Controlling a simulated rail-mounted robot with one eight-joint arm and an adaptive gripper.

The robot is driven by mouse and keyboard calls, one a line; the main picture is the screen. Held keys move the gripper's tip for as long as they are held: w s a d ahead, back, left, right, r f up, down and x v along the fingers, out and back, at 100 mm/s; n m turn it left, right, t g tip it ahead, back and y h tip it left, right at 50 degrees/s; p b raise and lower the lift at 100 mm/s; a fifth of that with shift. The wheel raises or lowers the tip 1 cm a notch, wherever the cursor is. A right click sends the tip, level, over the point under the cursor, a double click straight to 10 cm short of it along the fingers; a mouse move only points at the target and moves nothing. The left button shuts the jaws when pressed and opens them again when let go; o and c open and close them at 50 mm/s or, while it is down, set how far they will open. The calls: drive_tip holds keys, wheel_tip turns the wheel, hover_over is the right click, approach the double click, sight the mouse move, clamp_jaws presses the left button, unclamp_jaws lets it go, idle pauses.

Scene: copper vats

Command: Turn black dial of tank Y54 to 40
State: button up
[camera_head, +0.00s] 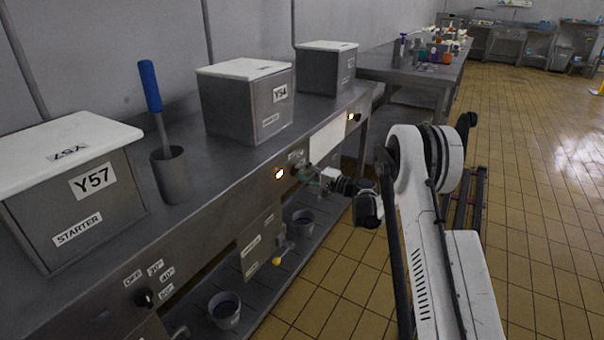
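Tank Y54 (235,108) is a grey metal box with a white lid, standing on the steel counter in the middle of the view. My gripper (306,171) is at that panel, just right of the lamp, reaching in from the right. The black dial of Y54 (295,168) shows only as a small dark patch by the fingertips. Its pointer and markings are too small to read. I cannot tell whether the fingers touch it or are open or shut.
Tank Y57 (73,194) stands at near left, with its own black dial (145,298) below. A metal cup (171,176) holds a blue-handled tool (151,88). Another tank (326,69) stands farther back. Buckets (224,310) sit beneath the counter.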

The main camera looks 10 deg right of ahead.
drive_tip(key=shift+o, duration=0.5)
drive_tip(key=shift+d, duration=0.1)
drive_tip(key=v, duration=1.2)
drive_tip(key=s+a+r+n+g+h, duration=0.2)
drive_tip(key=s+a+r+h, duration=0.1)
drive_tip(key=s+a+r, duration=0.4)
drive_tip(key=s+a+r+n+g+h, duration=0.25)
drive_tip(key=s+a+r, duration=0.25)
drive_tip(key=s+r, duration=0.4)
drive_tip(key=s+d+n+h, duration=0.3)
drive_tip(key=s+h, duration=0.5)
drive_tip(key=s, duration=2.4)
wheel_tip(320, 180, up, 16)
drive_tip(key=n+p, duration=0.1)
drive_tip(key=p, duration=1.5)
drive_tip(key=shift+a+f, duration=0.15)
drive_tip(key=shift+a, duration=0.2)
